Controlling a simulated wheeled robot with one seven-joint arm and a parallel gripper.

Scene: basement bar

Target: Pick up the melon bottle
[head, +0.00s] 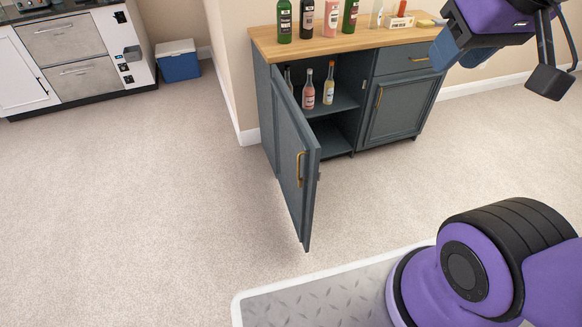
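Inside the open left side, a pink bottle (308,91) and a pale yellow bottle (328,85) stand on a shelf, with a dark bottle (288,79) partly hidden by the door. Labels are too small to read, so I cannot tell which is melon. My gripper (450,47) is partly seen at the upper right, apart from the bottles; its fingers are unclear.
The cabinet's left door (296,165) stands open toward me. The right door (400,106) is shut. A blue cooler (179,66) and a white kitchen unit (75,58) stand at the left. The carpet is clear.

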